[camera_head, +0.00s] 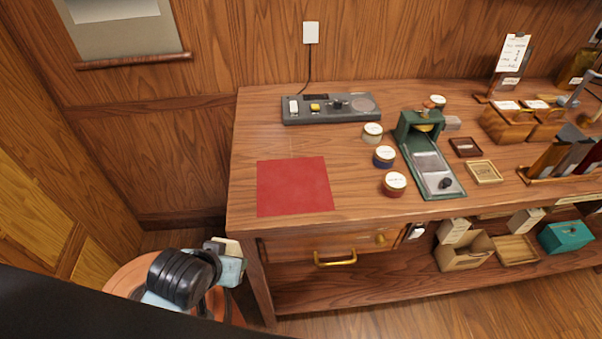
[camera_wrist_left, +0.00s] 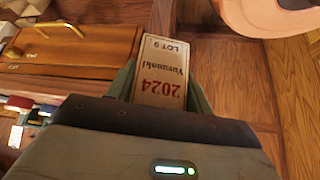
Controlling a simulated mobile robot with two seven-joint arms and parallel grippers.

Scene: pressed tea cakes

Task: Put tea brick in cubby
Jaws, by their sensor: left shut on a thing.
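The tea brick (camera_wrist_left: 163,68) is a pale wrapped block printed "Yutanaki 2024" and "LOT 9" in the left wrist view. My left gripper (camera_wrist_left: 160,92) is shut on it, with a green finger on each side. In the head view my left gripper (camera_head: 229,266) is at the lower left, beside the table's left front corner and below its top. A pale end of the brick (camera_head: 231,244) shows there. I cannot make out a cubby for certain in either view. My right gripper is not in view.
The wooden table (camera_head: 270,132) carries a red mat (camera_head: 294,186), a grey device (camera_head: 331,108), round tins and a green press (camera_head: 430,165). A drawer (camera_head: 330,247) with a brass handle is at the front. The lower shelf (camera_head: 350,290) holds boxes at right; its left is clear.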

